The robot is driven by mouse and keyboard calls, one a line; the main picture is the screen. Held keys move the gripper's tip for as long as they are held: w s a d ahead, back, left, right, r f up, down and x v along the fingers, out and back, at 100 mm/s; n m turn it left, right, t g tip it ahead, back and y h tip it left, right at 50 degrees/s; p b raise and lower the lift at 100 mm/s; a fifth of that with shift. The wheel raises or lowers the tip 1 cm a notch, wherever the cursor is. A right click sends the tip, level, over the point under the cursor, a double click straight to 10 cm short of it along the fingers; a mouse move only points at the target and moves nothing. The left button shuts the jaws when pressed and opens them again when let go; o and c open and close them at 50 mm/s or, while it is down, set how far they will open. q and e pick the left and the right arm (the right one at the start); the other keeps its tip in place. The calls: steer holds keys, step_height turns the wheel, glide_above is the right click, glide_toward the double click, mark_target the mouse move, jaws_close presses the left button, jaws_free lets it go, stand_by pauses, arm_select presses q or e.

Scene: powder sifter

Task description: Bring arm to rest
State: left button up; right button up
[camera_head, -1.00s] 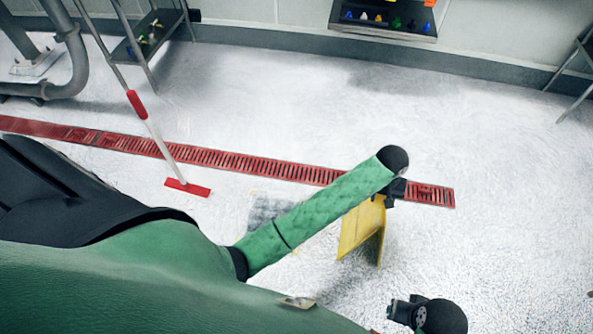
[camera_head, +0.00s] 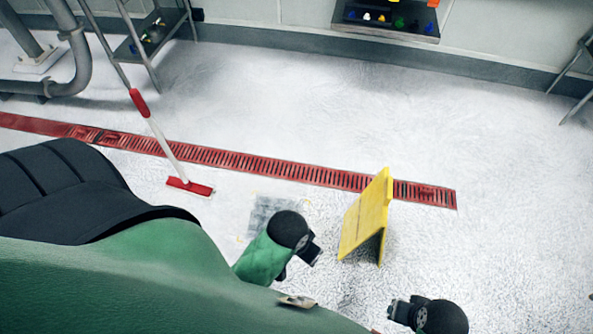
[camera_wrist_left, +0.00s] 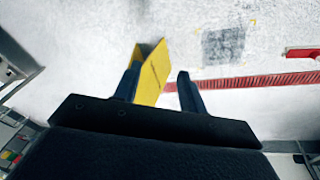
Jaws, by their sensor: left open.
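My left gripper (camera_head: 313,253) hangs above the floor at the lower middle of the head view, at the end of my green-sleeved arm. In the left wrist view its two dark fingers (camera_wrist_left: 159,71) are spread apart with nothing held between them. My right gripper (camera_head: 398,309) shows small and dark at the bottom right of the head view; its finger state is unclear. Most of my right arm is out of view.
A yellow folded floor sign (camera_head: 366,220) stands right of my left gripper in the head view. A red drain grate (camera_head: 240,161) crosses the white floor. A red-and-white squeegee (camera_head: 160,135) leans at left. A dark shelf (camera_head: 385,30) is at the back wall.

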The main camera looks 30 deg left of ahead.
arm_select(q)
steer(key=shift+s+a+r, duration=0.3)
steer(key=shift+s+a, duration=0.1)
steer(key=shift+s, duration=0.15)
steer(key=shift+s+a+r, duration=0.25)
steer(key=shift+s+a, duration=0.1)
steer(key=shift+s, duration=0.15)
steer(key=shift+c, duration=0.6)
